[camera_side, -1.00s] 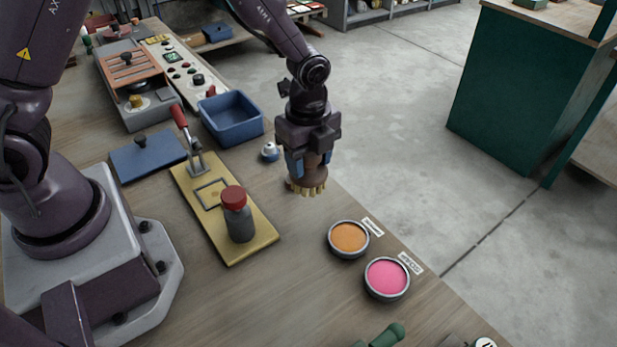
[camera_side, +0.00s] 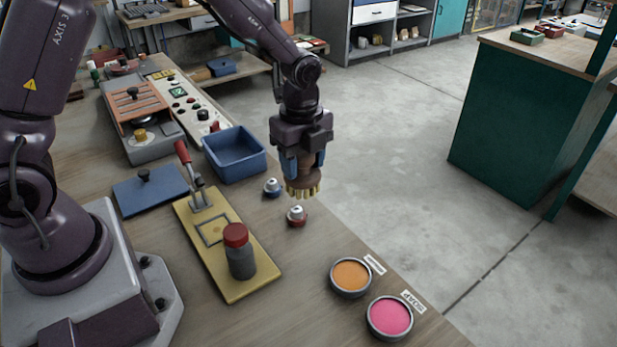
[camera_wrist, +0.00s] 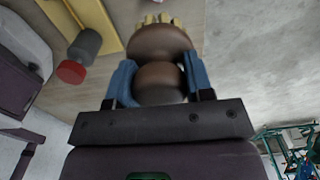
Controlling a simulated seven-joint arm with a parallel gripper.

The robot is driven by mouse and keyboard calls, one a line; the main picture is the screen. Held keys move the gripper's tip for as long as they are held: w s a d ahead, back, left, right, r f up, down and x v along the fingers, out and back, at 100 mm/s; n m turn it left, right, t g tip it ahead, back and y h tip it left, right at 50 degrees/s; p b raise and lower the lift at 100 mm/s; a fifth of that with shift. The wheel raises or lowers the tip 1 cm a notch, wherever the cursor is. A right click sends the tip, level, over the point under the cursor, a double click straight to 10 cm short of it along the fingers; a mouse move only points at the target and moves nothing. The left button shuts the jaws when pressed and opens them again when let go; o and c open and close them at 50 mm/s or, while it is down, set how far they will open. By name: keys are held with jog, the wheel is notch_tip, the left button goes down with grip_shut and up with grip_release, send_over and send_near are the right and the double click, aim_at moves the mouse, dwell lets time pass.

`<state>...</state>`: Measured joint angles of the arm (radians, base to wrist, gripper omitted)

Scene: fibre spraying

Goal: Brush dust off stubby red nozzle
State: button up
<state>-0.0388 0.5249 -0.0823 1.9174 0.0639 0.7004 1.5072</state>
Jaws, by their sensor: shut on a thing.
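The stubby red nozzle (camera_side: 297,216) stands on the wooden table near its right edge in the side view. It has a red base and a pale top; dust on it is too small to tell. A similar blue-based nozzle (camera_side: 272,187) stands behind it, to its left. My gripper (camera_side: 304,163) is shut on a brush (camera_side: 302,188) with a brown rounded body and yellow bristles facing down. The bristles are above the red nozzle, apparently clear of it. In the wrist view the brush (camera_wrist: 160,75) sits between my blue fingers, and its body hides most of what is below.
A yellow board (camera_side: 230,284) carries a red-handled clamp (camera_side: 184,157) and a red-capped grey bottle (camera_side: 240,258). A blue bin (camera_side: 240,168) is behind the nozzles. Dishes of orange (camera_side: 351,276) and pink (camera_side: 390,318) powder are at front right.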

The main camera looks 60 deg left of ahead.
aim_at(302, 174)
jog(key=shift+a+f, duration=0.15)
jog(key=shift+f, duration=2.75)
jog(key=shift+f, duration=1.05)
jog(key=a, duration=0.5)
jog(key=shift+w, duration=0.2)
jog(key=shift+s+d+f, duration=0.15)
jog(key=shift+s+d, duration=0.05)
jog(key=shift+d, duration=1.2)
jog(key=shift+s+d+f, duration=0.15)
jog(key=shift+d, duration=1.2)
jog(key=shift+c, duration=0.2)
jog(key=shift+w+a+r, duration=0.1)
jog(key=shift+r, duration=1.25)
jog(key=shift+w+a+r, duration=0.1)
jog(key=shift+r, duration=1.7)
